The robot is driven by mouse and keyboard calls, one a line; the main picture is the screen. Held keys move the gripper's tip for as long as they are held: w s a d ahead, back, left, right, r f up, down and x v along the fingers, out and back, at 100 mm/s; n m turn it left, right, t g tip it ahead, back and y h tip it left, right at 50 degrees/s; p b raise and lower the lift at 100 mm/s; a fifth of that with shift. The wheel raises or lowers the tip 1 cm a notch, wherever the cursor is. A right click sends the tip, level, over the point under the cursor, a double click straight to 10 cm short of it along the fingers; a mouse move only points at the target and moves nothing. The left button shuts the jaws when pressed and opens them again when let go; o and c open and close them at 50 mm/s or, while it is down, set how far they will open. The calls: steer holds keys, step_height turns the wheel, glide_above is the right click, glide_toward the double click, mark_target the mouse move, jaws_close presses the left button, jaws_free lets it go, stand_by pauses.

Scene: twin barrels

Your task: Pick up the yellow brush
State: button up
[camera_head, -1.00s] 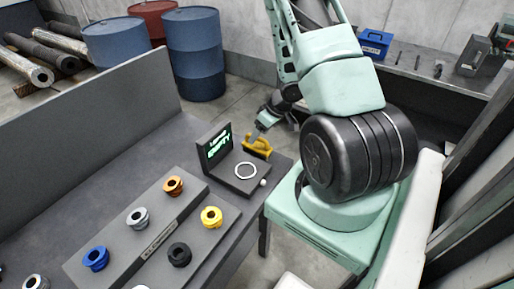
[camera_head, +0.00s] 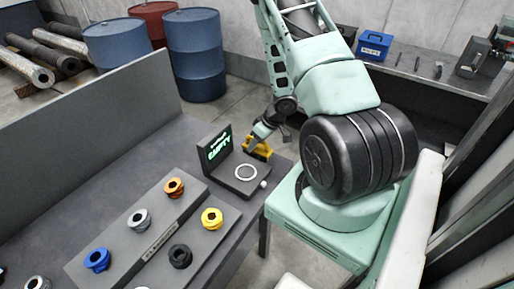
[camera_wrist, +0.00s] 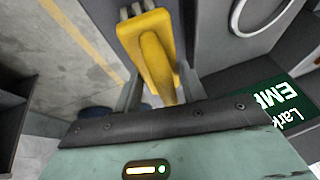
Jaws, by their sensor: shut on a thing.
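The yellow brush (camera_head: 262,152) is at the far right end of the table, just behind the small black stand with the green display. My gripper (camera_head: 254,143) reaches down to it from behind. In the wrist view the yellow brush (camera_wrist: 150,45) lies between the two fingers of my gripper (camera_wrist: 160,92), which is shut on it. Its handle runs down towards the palm, and grey bristles or prongs show at its top end. Whether it touches the table is hard to tell.
The black stand (camera_head: 240,178) with a white ring is close beside the brush. A grey rack (camera_head: 150,232) with several coloured ring-shaped parts lies nearer. A grey panel (camera_head: 80,140) lines the table's left side. Blue barrels (camera_head: 195,55) and a blue bin (camera_head: 373,46) stand farther back.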

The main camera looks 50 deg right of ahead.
steer(key=shift+r, duration=0.1)
step_height(320, 180, up, 10)
steer(key=shift+f, duration=0.1)
stand_by(0.3)
